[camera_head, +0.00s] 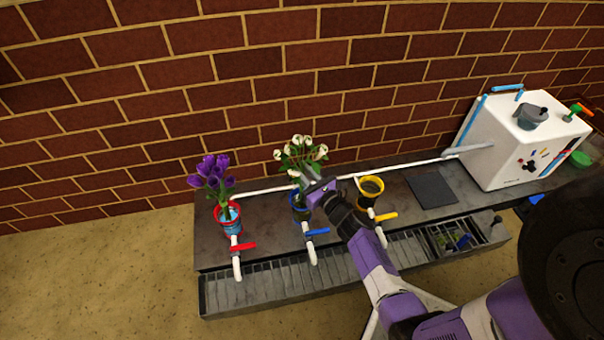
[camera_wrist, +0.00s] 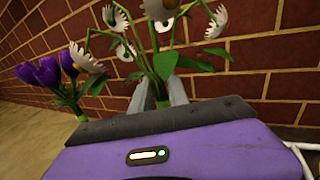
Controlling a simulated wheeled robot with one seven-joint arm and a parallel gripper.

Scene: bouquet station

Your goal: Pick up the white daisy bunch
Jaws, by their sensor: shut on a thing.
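The white daisy bunch (camera_head: 303,157) has white heads on green stems and stands in a blue pot (camera_head: 299,208) in the middle of the bench. In the wrist view its stems (camera_wrist: 165,65) rise between the two grey fingers and the white heads droop above. My gripper (camera_head: 310,186), on my purple arm, is at the stems just above the pot. It also shows in the wrist view (camera_wrist: 161,92), shut on the stems. The lower stems are hidden behind the gripper body.
Purple flowers (camera_head: 211,171) stand in a red-rimmed pot (camera_head: 229,214) to the left. A yellow pot (camera_head: 371,187) stands close on the right, beside a dark flat pad (camera_head: 432,189). White pipes with red, blue and yellow valve handles run at the bench front. A white machine (camera_head: 515,140) stands far right.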

